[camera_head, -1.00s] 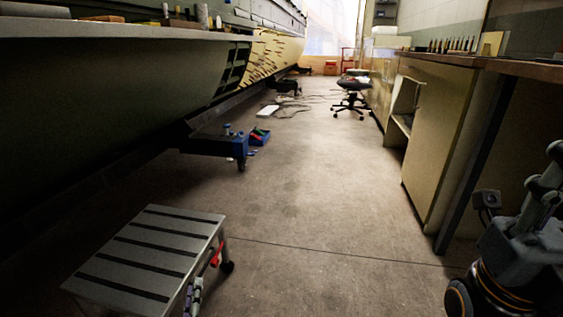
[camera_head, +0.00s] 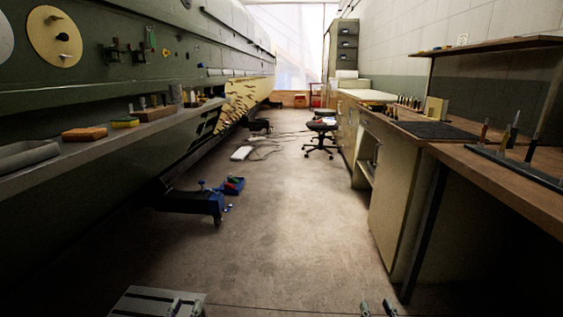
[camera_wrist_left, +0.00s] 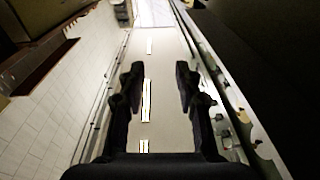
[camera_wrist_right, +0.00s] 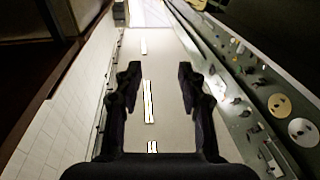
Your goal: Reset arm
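My left gripper (camera_head: 185,308) shows only its fingertips at the bottom edge of the head view, in front of the grey step stool (camera_head: 150,300). My right gripper (camera_head: 378,308) shows its fingertips at the bottom edge, right of centre, over the floor. In the left wrist view the left gripper (camera_wrist_left: 159,75) has its two black fingers wide apart with nothing between them. In the right wrist view the right gripper (camera_wrist_right: 159,75) is also spread and empty. Both wrist views look toward the ceiling with its lights. The arms behind the grippers are hidden in the head view.
The green fuselage (camera_head: 120,70) and its tool ledge (camera_head: 95,143) run along the left. A wooden workbench (camera_head: 480,160) with tools lines the right. A blue jack stand (camera_head: 195,200), cables and a black swivel chair (camera_head: 321,127) stand farther off. The middle floor is clear.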

